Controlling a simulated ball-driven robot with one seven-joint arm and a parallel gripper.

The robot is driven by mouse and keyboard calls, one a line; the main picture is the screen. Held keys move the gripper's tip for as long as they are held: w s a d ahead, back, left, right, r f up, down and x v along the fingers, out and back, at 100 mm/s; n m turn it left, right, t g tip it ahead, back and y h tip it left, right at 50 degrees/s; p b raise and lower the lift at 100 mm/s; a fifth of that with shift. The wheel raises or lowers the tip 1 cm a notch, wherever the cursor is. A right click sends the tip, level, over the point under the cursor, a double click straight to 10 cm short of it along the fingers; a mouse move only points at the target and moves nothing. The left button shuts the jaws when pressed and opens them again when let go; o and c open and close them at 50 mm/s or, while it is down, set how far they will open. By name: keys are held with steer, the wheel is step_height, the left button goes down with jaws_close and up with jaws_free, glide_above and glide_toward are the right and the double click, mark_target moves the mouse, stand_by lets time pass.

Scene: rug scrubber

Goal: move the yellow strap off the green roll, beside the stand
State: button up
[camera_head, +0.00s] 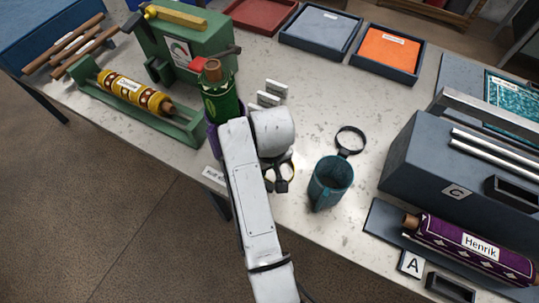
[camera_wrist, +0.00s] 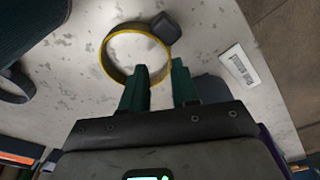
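The yellow strap (camera_wrist: 106,58) is a round loop with a dark buckle (camera_wrist: 165,27), seen over the pale tabletop in the wrist view. In the head view only a bit of its yellow edge (camera_head: 293,172) shows beside my gripper (camera_head: 276,186). My fingers (camera_wrist: 160,68) are apart, with the loop's near edge showing at the gap between their tips. I see no firm grip. The green roll (camera_head: 221,103) stands upright left of my arm, and the strap is not around it. My arm hides the roll's lower part and any stand under it.
A purple roll (camera_head: 470,248) and a grey box (camera_head: 430,160) fill the right side. A green rack (camera_head: 180,125) is at the left. A white label (camera_wrist: 237,68) lies near the table edge.

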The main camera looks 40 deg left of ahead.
step_height(320, 180, up, 9)
steer(key=shift+s+d+b, duration=0.2)
steer(key=shift+d+b, duration=0.1)
steer(key=shift+d, duration=0.15)
steer(key=shift+f, duration=0.2)
